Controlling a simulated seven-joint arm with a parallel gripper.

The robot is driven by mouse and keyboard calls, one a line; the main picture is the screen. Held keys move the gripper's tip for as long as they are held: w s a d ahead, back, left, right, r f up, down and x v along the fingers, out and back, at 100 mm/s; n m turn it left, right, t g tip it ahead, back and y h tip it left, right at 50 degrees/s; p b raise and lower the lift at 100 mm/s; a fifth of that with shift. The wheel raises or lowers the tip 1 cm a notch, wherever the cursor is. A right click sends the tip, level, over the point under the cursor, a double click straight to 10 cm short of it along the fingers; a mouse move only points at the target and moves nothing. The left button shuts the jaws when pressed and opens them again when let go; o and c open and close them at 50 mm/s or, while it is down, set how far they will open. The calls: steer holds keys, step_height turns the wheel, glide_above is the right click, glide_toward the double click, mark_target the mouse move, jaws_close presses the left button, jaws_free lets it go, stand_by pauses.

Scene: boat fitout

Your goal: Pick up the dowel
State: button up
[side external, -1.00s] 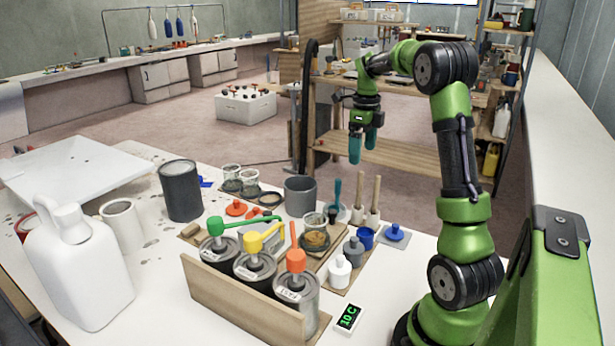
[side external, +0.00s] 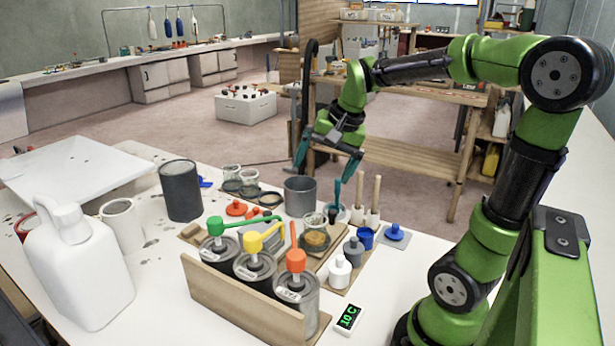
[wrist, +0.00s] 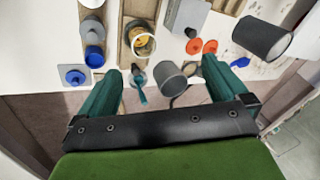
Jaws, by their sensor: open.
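Two light wooden sticks stand upright at the far edge of the bench in the side view, the left stick (side external: 359,193) and the right stick (side external: 376,193), each in a small white base. Either may be the dowel; I cannot tell which. My gripper (side external: 327,163) is open and empty, pointing down, above and a little left of the sticks in that view. In the wrist view my gripper (wrist: 162,72) has its fingers spread wide on either side of a grey cup (wrist: 171,80). I cannot make out the sticks there; the left finger may hide them.
A teal-handled tool (side external: 336,194) stands between the grey cup (side external: 300,197) and the sticks. Blue, grey and white small pots stand in front. Three cans with green, yellow and orange handles sit in a wooden rack (side external: 240,305). A white jug (side external: 80,270) is at left.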

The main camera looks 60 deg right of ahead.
steer(key=s+a+n+t, duration=0.1)
steer(key=s+a+n, duration=0.2)
steer(key=a, duration=0.3)
steer(key=s+a+f+n+t+y, duration=0.1)
steer(key=s+a+n, duration=0.2)
steer(key=a+n, duration=0.2)
steer(key=shift+s+a+f+t+y, duration=0.15)
steer(key=shift+s+a+t+y, duration=0.15)
steer(key=shift+a, duration=0.95)
steer(key=shift+s+a+r+n, duration=0.4)
steer(key=shift+a+r+n, duration=0.15)
steer(key=shift+a, duration=0.25)
steer(key=shift+c, duration=1.4)
steer(key=c, duration=0.7)
steer(key=shift+c, duration=0.2)
